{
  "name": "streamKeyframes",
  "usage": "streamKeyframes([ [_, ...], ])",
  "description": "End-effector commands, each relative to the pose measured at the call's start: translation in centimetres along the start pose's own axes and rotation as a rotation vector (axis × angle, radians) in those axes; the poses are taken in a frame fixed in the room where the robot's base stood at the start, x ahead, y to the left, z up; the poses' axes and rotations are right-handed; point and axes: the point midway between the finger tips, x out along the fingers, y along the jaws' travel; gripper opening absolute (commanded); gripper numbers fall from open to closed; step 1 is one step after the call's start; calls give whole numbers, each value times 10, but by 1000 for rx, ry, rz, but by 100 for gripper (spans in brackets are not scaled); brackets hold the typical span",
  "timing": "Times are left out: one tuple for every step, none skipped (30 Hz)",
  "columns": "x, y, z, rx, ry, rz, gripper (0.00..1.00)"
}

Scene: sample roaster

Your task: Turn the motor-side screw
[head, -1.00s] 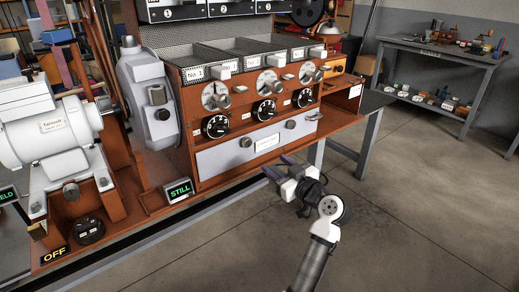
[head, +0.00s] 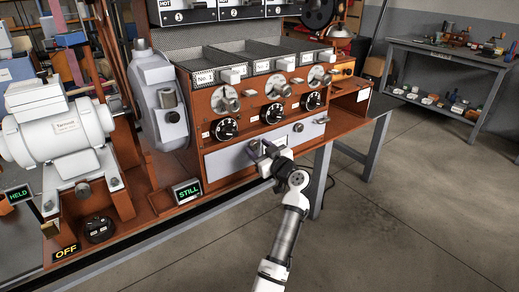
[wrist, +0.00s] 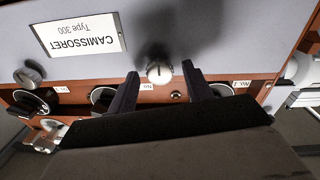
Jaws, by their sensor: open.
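The motor-side screw (wrist: 159,72) is a round silver knob on the pale front panel (head: 222,161). In the wrist view, which is upside down, it sits between the two dark fingers of my gripper (wrist: 160,68). The fingers are open, one on each side of the screw, with a gap visible to both.
The white motor (head: 60,128) stands left, with a green "STILL" sign (head: 187,191) below the panel's left end. Black dials (head: 225,129) sit just above the panel. A name plate (wrist: 78,36) lies between the screws. The floor to the right is open.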

Motion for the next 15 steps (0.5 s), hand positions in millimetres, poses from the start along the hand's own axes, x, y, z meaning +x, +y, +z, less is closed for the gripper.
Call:
streamKeyframes([
  [0,0,0,0,0,0,50],
  [0,0,0,0,0,0,50],
  [0,0,0,0,0,0,49],
  [0,0,0,0,0,0,45],
  [0,0,0,0,0,0,41],
  [0,0,0,0,0,0,36],
  [0,0,0,0,0,0,32],
  [0,0,0,0,0,0,28],
  [0,0,0,0,0,0,23],
  [0,0,0,0,0,0,19],
  [0,0,0,0,0,0,15],
  [0,0,0,0,0,0,10],
  [0,0,0,0,0,0,6],
  [0,0,0,0,0,0,6],
  [0,0,0,0,0,0,6],
])
